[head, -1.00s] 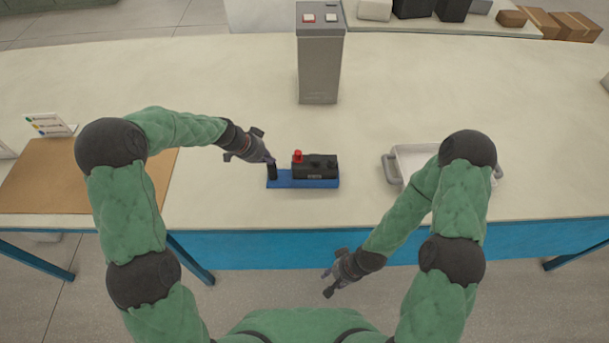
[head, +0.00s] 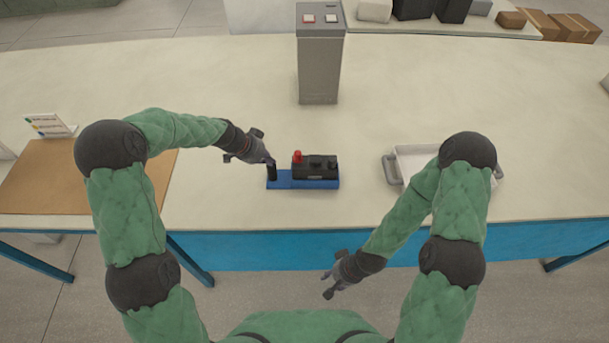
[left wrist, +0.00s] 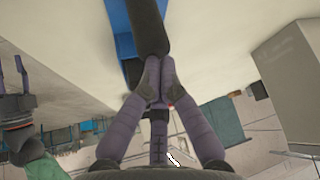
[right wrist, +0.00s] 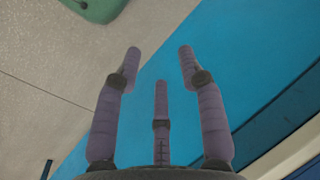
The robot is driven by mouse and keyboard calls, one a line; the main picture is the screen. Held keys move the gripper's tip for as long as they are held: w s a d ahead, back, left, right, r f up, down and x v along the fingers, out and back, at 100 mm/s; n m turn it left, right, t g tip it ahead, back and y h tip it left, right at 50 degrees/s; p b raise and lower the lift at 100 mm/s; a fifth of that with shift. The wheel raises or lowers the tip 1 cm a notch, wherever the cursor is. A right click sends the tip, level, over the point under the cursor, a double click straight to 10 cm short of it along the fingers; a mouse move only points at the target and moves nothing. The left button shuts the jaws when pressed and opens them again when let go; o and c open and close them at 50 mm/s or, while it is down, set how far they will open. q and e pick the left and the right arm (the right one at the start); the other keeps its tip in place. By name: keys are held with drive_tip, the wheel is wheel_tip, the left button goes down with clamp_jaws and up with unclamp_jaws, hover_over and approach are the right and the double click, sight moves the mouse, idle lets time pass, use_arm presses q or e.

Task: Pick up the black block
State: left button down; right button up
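A narrow upright black post (head: 272,171) stands at the left end of a blue base (head: 285,184). A wider black block (head: 316,168) with a red knob (head: 297,156) sits on the right part of that base. My left gripper (head: 268,160) is at the top of the post. In the left wrist view its fingers (left wrist: 157,80) are drawn together on the end of the dark post (left wrist: 149,30). My right gripper (head: 329,284) is off the table's front edge; its spread fingers (right wrist: 160,65) are empty in the right wrist view.
A grey pillar with buttons (head: 318,65) stands behind the base. A white tray (head: 410,155) with grey handles is at right, partly behind my right arm. A brown mat (head: 60,185) and a small sign (head: 50,125) are at left. Table between is clear.

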idle(0.4)
drive_tip(key=o, duration=0.9)
drive_tip(key=shift+w, duration=0.15)
drive_tip(key=shift+c, duration=0.2)
drive_tip(key=o, duration=0.4)
drive_tip(key=shift+w+a+r+m, duration=0.1)
drive_tip(key=shift+w+r+m, duration=0.1)
drive_tip(key=shift+r+m, duration=0.1)
drive_tip(key=shift+c, duration=0.2)
wheel_tip(320, 180, up, 29)
drive_tip(key=m+h, duration=0.2)
drive_tip(key=m, duration=1.1)
hover_over(315, 172)
drive_tip(key=w+a, duration=0.2)
drive_tip(key=w, duration=0.1)
drive_tip(key=f, duration=0.1)
drive_tip(key=d+f+m+h, duration=0.1)
drive_tip(key=s+f, duration=0.1)
drive_tip(key=shift+s+d+m+h, duration=0.1)
drive_tip(key=shift+d+m+h, duration=0.2)
drive_tip(key=shift+m, duration=0.1)
drive_tip(key=shift+s+d+f, duration=0.15)
drive_tip(key=shift+d+f, duration=0.05)
drive_tip(key=shift+f, duration=0.5)
wheel_tip(315, 172, down, 11)
drive_tip(key=shift+f, duration=0.15)
